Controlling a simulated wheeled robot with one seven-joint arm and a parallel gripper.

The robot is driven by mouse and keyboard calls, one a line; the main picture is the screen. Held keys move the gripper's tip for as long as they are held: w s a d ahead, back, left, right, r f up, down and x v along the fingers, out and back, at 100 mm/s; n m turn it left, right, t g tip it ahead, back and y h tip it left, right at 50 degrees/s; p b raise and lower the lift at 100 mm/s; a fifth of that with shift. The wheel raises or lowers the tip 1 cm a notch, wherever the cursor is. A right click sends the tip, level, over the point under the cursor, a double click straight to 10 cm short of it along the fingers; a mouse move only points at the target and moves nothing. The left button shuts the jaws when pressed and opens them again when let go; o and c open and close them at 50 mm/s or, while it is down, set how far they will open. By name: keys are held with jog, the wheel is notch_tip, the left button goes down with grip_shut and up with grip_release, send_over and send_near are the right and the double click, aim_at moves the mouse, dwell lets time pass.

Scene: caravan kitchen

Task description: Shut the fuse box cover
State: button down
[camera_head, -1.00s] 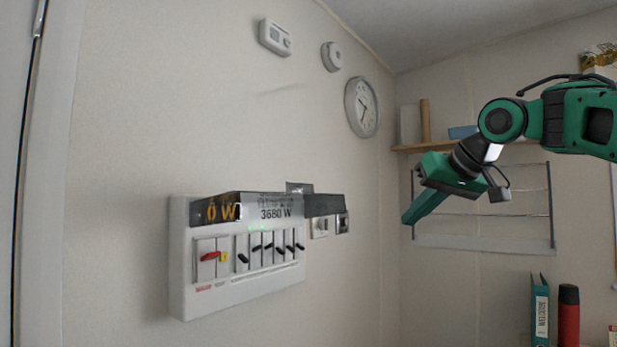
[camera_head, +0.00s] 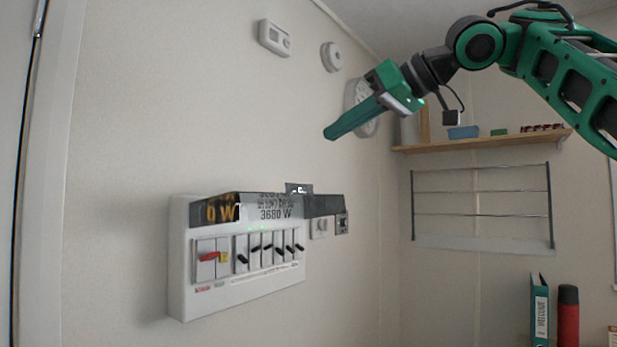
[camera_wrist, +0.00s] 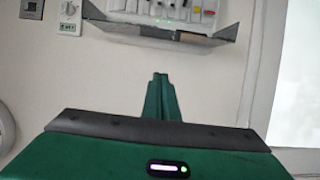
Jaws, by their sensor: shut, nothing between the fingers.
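The white fuse box (camera_head: 235,275) is fixed to the wall, left of centre in the head view. Its smoky see-through cover (camera_head: 325,205) stands open, sticking out along the top edge, with the row of switches below uncovered. My gripper (camera_head: 328,135) is shut and empty, above and to the right of the cover, apart from it. In the wrist view the closed fingertips (camera_wrist: 160,80) point toward the fuse box (camera_wrist: 185,8), which appears upside down, and the cover (camera_wrist: 172,36) lies beyond the tips.
A wall switch (camera_head: 342,222) and a dial sit just right of the box. A clock (camera_head: 362,95), partly hidden by my gripper, a smoke detector (camera_head: 331,56) and a thermostat (camera_head: 274,38) are above. A shelf (camera_head: 480,142) and a rack are at right.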

jog(key=shift+w+a+f, duration=0.25)
jog(key=shift+w+a, duration=0.1)
jog(key=shift+a, duration=0.2)
jog(key=shift+a, duration=0.1)
jog(key=w+a+f, duration=0.4)
jog(key=a+f, duration=0.1)
jog(key=f, duration=0.2)
dwell(0.5)
jog(key=shift+w, duration=0.1)
